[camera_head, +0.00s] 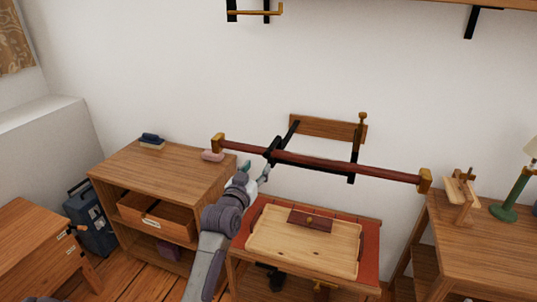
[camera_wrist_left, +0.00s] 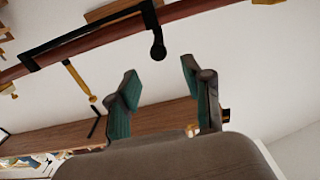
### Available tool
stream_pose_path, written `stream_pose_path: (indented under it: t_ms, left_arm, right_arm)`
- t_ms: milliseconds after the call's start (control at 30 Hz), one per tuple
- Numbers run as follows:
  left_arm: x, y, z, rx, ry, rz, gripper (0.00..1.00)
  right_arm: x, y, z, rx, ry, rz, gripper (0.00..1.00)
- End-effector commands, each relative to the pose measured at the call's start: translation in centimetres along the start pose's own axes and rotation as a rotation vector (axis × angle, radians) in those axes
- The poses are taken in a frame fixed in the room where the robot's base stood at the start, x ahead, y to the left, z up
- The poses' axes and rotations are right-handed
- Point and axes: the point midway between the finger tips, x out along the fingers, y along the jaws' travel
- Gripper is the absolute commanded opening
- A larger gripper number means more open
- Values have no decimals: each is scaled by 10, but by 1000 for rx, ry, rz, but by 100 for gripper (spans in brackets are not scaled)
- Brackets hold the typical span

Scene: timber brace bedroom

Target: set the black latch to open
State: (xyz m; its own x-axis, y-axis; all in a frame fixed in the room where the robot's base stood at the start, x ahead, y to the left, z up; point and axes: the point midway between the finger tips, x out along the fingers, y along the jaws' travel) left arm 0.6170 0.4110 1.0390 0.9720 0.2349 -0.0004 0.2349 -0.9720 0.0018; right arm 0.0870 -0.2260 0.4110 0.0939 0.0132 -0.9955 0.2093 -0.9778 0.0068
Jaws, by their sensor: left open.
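The black latch (camera_head: 272,151) is at the left black bracket on the wall brace, where the red-brown bar (camera_head: 330,164) crosses. In the left wrist view the latch (camera_wrist_left: 153,28) hangs down past the bar (camera_wrist_left: 190,10) and ends in a round knob. My left gripper (camera_head: 256,170) is just below the latch in the head view, its fingers pointing up at it. In the left wrist view my left gripper (camera_wrist_left: 160,70) is open and empty. The knob appears between and just above the fingertips, with no visible contact. My right gripper is in no view.
A wooden tray (camera_head: 262,262) with a brown box (camera_head: 310,221) on it lies on the red-topped table (camera_head: 371,235) below the bar. A wooden shelf unit (camera_head: 140,165) stands at left, a desk (camera_head: 500,250) with a green lamp (camera_head: 510,198) at right. The bar has brass ends.

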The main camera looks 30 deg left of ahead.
Motion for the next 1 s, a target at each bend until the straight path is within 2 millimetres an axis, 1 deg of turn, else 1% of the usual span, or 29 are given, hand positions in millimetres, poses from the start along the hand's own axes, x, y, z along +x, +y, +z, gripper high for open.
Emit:
stream_pose_path:
  t_ms: [33,200,300,400,500,600,867,1000]
  left_arm:
    - [12,0,-3,-1,1,0,50]
    - [48,0,-2,-1,1,0,50]
    - [65,0,-1,0,0,0,50]
    - [76,0,-1,0,0,0,50]
    - [84,0,0,1,-1,0,50]
    - [87,0,0,1,0,0,50]
    - [87,0,0,1,0,0,50]
    - [87,0,0,1,0,0,27]
  right_arm:
    - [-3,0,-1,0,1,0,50]
    - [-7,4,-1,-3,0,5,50]
    - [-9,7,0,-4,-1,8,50]
    - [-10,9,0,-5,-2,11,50]
    - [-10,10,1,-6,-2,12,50]
    - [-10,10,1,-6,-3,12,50]
    - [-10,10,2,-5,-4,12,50]
    - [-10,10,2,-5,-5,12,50]
